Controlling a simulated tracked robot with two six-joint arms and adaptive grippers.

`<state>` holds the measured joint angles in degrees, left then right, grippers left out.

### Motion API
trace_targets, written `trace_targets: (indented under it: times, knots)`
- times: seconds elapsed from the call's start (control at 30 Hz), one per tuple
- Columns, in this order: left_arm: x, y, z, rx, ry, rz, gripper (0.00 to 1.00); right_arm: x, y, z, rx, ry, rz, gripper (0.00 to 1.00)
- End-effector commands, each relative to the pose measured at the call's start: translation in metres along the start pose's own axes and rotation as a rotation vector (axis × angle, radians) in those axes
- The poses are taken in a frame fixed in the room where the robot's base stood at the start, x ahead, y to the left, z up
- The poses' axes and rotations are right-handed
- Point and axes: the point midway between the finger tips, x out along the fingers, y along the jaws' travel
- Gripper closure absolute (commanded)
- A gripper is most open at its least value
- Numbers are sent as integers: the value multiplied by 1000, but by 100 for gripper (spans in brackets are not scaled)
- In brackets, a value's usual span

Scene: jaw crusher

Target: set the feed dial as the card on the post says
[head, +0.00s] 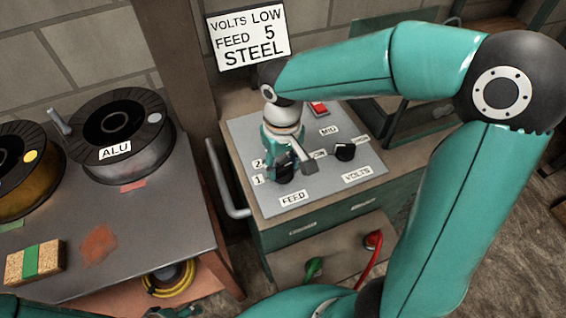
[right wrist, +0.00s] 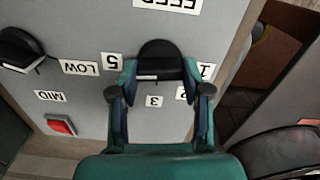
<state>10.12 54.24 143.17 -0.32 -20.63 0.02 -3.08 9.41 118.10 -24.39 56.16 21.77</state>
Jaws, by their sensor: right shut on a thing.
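The card (head: 248,36) on the post reads VOLTS LOW, FEED 5, STEEL. The feed dial (head: 286,172) is a black knob on the grey panel, with its FEED label (head: 293,198) in front. My right gripper (head: 288,158) is shut on this dial from above. In the right wrist view, upside down, the fingers (right wrist: 160,84) stand on either side of the feed dial (right wrist: 160,56). Numbers 5, 3, 2 and 1 show around it; 4 is hidden. Its white mark lies on the side toward 3; the exact setting is unclear.
The black volts dial (head: 344,152) and a red switch (head: 319,108) are on the same panel. A spool marked ALU (head: 121,130), another spool and a sponge-like block (head: 35,262) sit on the bench at left. A handle rail (head: 226,180) runs along the cabinet's left side.

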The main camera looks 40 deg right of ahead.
Motion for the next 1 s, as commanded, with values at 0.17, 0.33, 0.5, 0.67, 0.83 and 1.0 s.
trace_targets:
  times: [0.17, 0.33, 0.5, 0.67, 0.83, 1.0]
  knots:
    - [0, 0, 0, 0, 0, 0, 38, -1, 0, -1, 4, 2, -1, 87]
    - [0, 0, 0, 0, 0, 0, 38, -1, 0, 0, 3, 2, -1, 34]
    - [0, 0, 0, 0, 0, 0, 38, 0, 0, 0, 2, 1, -1, 27]
    - [0, 0, 0, 0, 0, 0, 38, 0, 0, 0, 1, 1, -1, 27]
    - [-1, 0, 0, 0, 0, 0, 38, -9, 0, -1, 1, 4, -1, 27]
    - [-1, 0, 0, 0, 0, 0, 38, -35, 0, -1, 1, 6, -2, 27]
